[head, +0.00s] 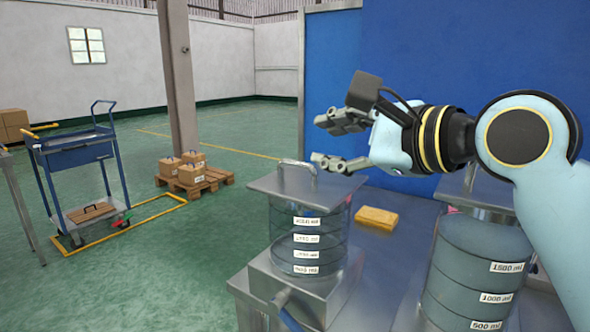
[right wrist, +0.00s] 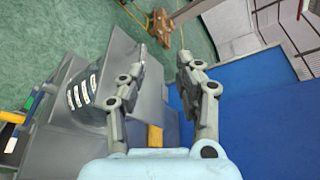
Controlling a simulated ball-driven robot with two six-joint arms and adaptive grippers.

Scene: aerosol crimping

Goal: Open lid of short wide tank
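A clear tank (head: 308,240) with white volume labels stands on a metal block in the middle of the head view. A flat square grey lid (head: 270,186) with an arched handle (head: 285,164) lies on top of it. The tank (right wrist: 84,92) and its lid (right wrist: 120,62) also show in the right wrist view, left of the fingers. My right gripper (head: 320,141) is open and empty, its fingers spread near the handle and slightly above the lid. Contact cannot be told. It also shows in the right wrist view (right wrist: 167,54). My left gripper is out of view.
A second labelled tank (head: 470,262) with a metal lid stands at right, partly behind my right arm. A yellow block (head: 377,218) lies on the surface between the tanks. A blue panel (head: 430,70) stands behind. A blue trolley (head: 78,150) and a pallet of boxes (head: 205,184) are far left.

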